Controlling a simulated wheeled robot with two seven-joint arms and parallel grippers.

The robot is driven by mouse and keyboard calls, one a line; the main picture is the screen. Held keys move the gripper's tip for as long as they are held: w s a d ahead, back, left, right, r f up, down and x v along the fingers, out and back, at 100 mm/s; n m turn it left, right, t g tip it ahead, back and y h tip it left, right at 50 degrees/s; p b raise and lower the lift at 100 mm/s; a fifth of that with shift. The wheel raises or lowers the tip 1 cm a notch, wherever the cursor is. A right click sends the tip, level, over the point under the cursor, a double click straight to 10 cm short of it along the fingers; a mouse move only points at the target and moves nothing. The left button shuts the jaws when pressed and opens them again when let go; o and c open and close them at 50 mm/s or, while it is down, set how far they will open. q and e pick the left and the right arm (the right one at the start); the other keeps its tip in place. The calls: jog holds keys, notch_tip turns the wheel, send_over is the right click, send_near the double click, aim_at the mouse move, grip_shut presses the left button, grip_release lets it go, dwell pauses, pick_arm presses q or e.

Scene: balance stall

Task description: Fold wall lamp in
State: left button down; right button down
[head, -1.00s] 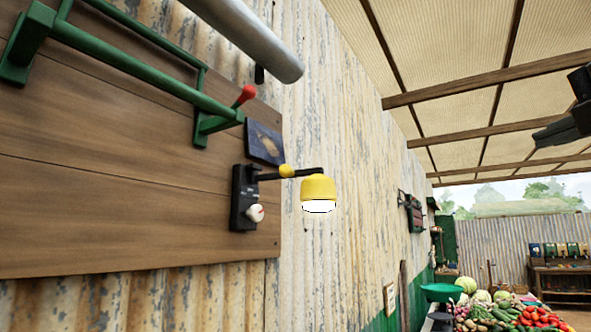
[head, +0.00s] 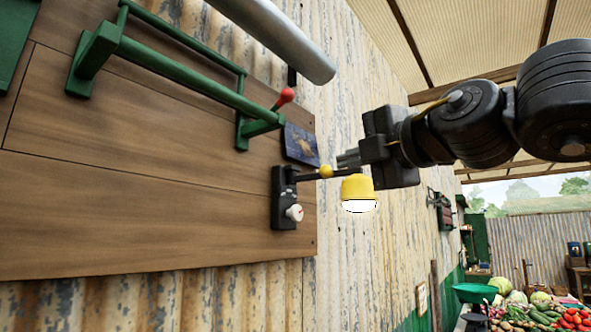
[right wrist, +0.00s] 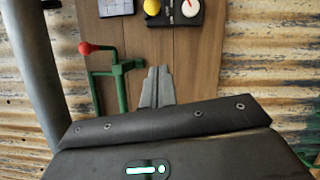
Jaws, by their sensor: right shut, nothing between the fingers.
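The wall lamp has a yellow shade (head: 358,188) with a white lower face, on a thin black arm that sticks out from its black wall plate (head: 278,200). In the right wrist view the yellow ball (right wrist: 152,7) and the plate (right wrist: 178,17) show at the top edge; the shade is not visible there. My right gripper (head: 347,158) is shut and empty, its fingertips close to the lamp arm; I cannot tell whether they touch. My left gripper is out of view.
A green rail bracket with a red-tipped lever (head: 284,98) is on the wooden board (head: 130,200), left of the lamp. A grey pipe (head: 285,40) runs above. A dark picture card (head: 301,144) is by the lamp plate. Vegetables (head: 540,318) lie low at right.

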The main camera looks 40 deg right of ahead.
aim_at(328, 169)
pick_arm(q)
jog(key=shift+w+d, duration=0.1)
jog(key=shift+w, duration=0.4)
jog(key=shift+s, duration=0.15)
pick_arm(e)
jog(key=shift+w, duration=0.1)
